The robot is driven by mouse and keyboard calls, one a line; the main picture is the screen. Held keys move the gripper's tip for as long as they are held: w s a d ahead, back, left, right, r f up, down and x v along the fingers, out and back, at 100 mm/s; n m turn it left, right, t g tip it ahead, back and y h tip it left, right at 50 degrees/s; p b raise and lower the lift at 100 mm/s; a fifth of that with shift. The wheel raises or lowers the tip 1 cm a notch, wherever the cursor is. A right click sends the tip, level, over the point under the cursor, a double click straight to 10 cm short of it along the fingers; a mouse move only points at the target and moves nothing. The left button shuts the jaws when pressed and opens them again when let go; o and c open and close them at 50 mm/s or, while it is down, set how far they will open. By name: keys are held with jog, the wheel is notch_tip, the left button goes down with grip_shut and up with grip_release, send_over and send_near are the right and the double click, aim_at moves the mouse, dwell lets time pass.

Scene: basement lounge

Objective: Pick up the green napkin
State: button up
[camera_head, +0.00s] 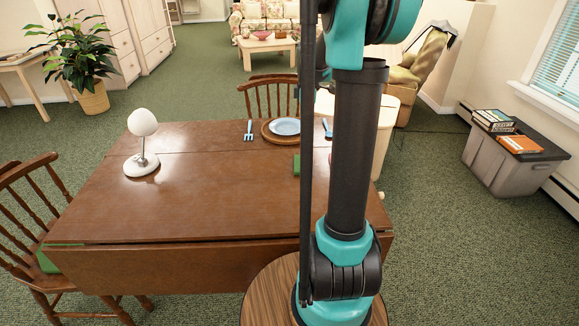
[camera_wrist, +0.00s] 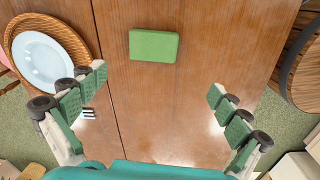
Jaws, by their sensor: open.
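The green napkin (camera_wrist: 153,45) is a small folded rectangle lying flat on the brown wooden table (camera_wrist: 190,22) in the wrist view. In the head view a sliver of the napkin (camera_head: 296,164) shows just left of my arm, with the rest hidden. My gripper (camera_wrist: 158,96) is open and empty above the table, its fingers spread wide. In the wrist view the napkin lies beyond the fingertips, centred between them and apart from both. The gripper itself is hidden in the head view.
A blue plate (camera_head: 285,127) on a round woven mat (camera_head: 268,134) stands near the table's far edge, with a blue fork (camera_head: 249,131) beside it. A white lamp (camera_head: 142,150) stands at the table's left. The table's middle is clear. Wooden chairs stand behind (camera_head: 268,96) and left (camera_head: 30,215).

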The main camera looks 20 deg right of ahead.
jog(key=w+n, duration=0.1)
jog(key=w, duration=0.1)
send_over(302, 162)
jog(key=f, duration=1.1)
jog(key=shift+d+f, duration=0.3)
jog(key=shift+a+f, duration=0.2)
jog(key=shift+f, duration=2.45)
jog(key=shift+c, duration=0.2)
jog(key=c, duration=0.7)
jog(key=shift+o, duration=0.2)
jog(key=shift+r, duration=0.1)
